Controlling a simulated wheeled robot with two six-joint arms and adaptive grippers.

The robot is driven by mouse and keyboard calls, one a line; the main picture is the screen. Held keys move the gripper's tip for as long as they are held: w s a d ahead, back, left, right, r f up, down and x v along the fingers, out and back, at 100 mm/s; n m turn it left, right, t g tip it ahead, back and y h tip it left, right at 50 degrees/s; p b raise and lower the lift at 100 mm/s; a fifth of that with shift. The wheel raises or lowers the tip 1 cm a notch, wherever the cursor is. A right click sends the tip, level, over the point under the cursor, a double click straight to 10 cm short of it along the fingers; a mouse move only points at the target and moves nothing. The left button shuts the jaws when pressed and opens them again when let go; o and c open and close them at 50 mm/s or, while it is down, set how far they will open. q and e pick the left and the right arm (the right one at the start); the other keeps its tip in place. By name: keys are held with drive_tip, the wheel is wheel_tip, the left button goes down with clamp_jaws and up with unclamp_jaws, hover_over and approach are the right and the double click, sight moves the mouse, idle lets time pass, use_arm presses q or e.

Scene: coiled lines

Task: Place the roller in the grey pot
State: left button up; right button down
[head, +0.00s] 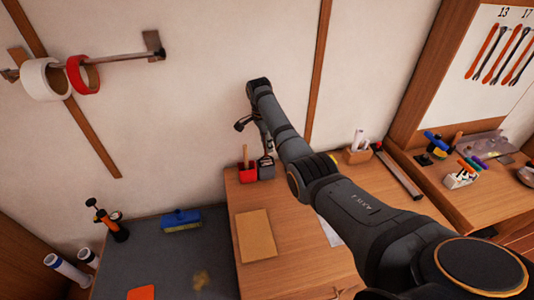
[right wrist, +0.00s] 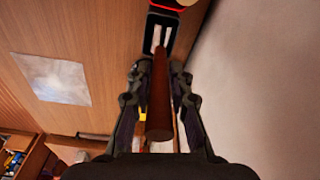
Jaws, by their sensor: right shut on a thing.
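The grey pot (head: 266,172) stands at the back left corner of the wooden desk, right beside the red pot. In the right wrist view the dark rim of the grey pot (right wrist: 151,24) shows at the top. My right gripper (head: 266,151) is just above the grey pot, pointing down. It is shut on the brown handle of the roller (right wrist: 160,100), which stands between the fingers. The far end of the roller lines up with the pot's opening, where pale parts show; I cannot tell whether it touches the bottom. My left gripper is not in view.
The red pot (head: 247,174) holds an upright handled tool close by. A brown board (head: 256,235) lies on the desk in front. A small wooden holder (head: 357,155) stands to the right. The wall is close behind. A blue brush (head: 181,220) lies on the grey surface at left.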

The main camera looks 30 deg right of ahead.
sight(267, 156)
wheel_tip(267, 156, down, 4)
drive_tip(key=shift+r+p, duration=0.1)
drive_tip(key=shift+p, duration=0.75)
drive_tip(key=shift+f, duration=0.2)
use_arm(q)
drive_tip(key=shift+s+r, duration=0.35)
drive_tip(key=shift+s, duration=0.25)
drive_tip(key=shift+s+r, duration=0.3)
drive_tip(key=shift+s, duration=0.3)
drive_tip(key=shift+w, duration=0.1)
use_arm(e)
drive_tip(key=shift+f, duration=0.1)
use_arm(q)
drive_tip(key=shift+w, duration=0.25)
use_arm(e)
drive_tip(key=c, duration=1.2)
unclamp_jaws()
